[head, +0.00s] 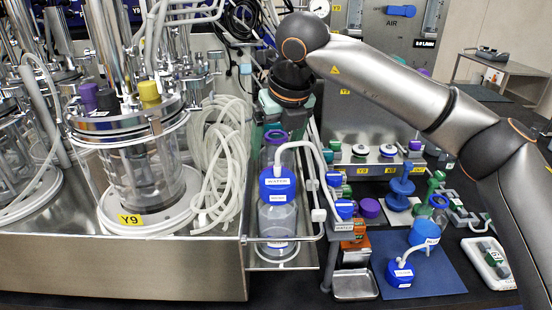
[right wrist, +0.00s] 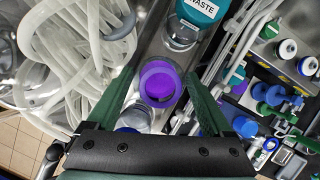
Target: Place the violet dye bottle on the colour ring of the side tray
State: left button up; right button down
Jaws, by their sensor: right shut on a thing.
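The violet dye bottle (right wrist: 160,84) is seen from above in the right wrist view, between the two green fingers of my right gripper (right wrist: 161,76). My right gripper is shut on it. In the head view its violet top (head: 276,136) shows just below my right gripper (head: 275,126), behind the blue-capped WATER bottle (head: 278,182). The WATER bottle stands on the narrow side tray (head: 257,262) and hides the lower part of the dye bottle. I cannot make out the colour ring or whether the dye bottle touches the tray. My left gripper is not in view.
A teal-lidded WASTE bottle (right wrist: 200,10) is close by in the right wrist view. Coiled pale hoses (head: 217,150) and the Y9 reactor (head: 135,165) are at left. A metal rail (head: 318,240) edges the tray. A blue mat (head: 440,275) carries blue-capped bottles at right.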

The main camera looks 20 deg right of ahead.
jog(key=shift+f, duration=1.5)
grip_release()
jog(key=shift+s+r, duration=0.1)
jog(key=shift+r, duration=0.35)
jog(key=v, duration=1.1)
jog(key=shift+r, duration=0.15)
